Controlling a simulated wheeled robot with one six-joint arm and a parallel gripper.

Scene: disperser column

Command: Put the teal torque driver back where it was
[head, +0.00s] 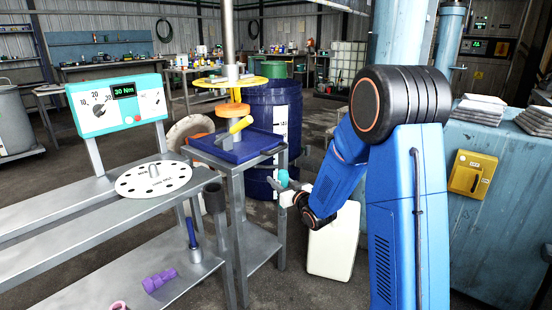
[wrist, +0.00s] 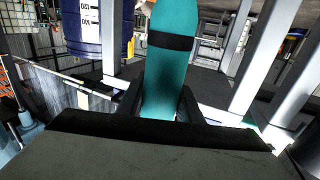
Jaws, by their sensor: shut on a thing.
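The teal torque driver (wrist: 172,80), with a black band around it, stands up between my fingers in the wrist view. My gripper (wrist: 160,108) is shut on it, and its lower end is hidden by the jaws. In the head view only a small teal part of the driver (head: 283,178) shows above my gripper (head: 288,196). My gripper is in the air, right of the small metal stand (head: 234,172) and in front of the blue drum (head: 276,110). I cannot tell which place the driver came from.
A blue tray (head: 262,140) with a yellow object (head: 240,125) tops the stand, below a hanging shaft. To the left are a white holed disc (head: 137,184), a teal control panel (head: 117,104) and a purple part (head: 160,280) on a lower shelf. A white canister (head: 333,243) stands near my arm.

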